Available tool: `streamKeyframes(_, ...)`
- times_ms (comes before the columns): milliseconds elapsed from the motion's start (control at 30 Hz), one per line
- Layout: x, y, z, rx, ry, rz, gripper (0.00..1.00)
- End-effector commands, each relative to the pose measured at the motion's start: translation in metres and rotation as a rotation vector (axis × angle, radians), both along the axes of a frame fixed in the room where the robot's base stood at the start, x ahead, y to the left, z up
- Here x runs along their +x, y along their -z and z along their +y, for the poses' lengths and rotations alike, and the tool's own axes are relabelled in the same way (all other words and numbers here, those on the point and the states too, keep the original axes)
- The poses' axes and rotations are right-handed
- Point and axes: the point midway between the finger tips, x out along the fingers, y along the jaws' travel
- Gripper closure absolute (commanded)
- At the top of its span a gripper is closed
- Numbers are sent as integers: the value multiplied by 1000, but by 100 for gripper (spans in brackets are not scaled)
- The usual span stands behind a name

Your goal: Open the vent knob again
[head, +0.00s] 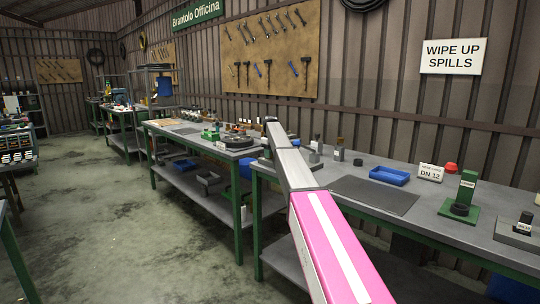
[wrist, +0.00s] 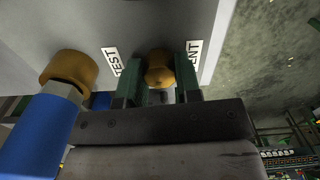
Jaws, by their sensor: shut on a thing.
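In the wrist view a brass-coloured vent knob (wrist: 158,68) sits between the two green fingers of my gripper (wrist: 160,82). The fingers are shut on it, one on each side. The knob stands on a pale grey block face (wrist: 150,18). A label reading TEST (wrist: 112,61) is left of the fingers, and a partly covered label ending in ENT (wrist: 192,52) is on the right. The knob's turned angle cannot be told.
A blue cylinder (wrist: 42,130) with a brass end (wrist: 70,68) stands close left of my gripper. In the head view the bench (head: 440,205) carries a dark mat (head: 372,194), a blue tray (head: 390,176), a DN 12 sign (head: 430,173) and a green stand (head: 467,187).

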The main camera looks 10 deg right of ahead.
Motion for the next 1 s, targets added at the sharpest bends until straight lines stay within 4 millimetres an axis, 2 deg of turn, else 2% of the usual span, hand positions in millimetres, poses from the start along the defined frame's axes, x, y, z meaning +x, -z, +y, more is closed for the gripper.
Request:
streamKeyframes(300,0,-1,0,-1,-106,-1,92)
streamKeyframes(800,0,-1,0,0,-121,-1,92)
streamKeyframes(833,0,-1,0,0,-121,-1,62)
streamKeyframes(900,0,-1,0,0,-121,-1,43)
streamKeyframes(1000,0,-1,0,-1,-121,-1,43)
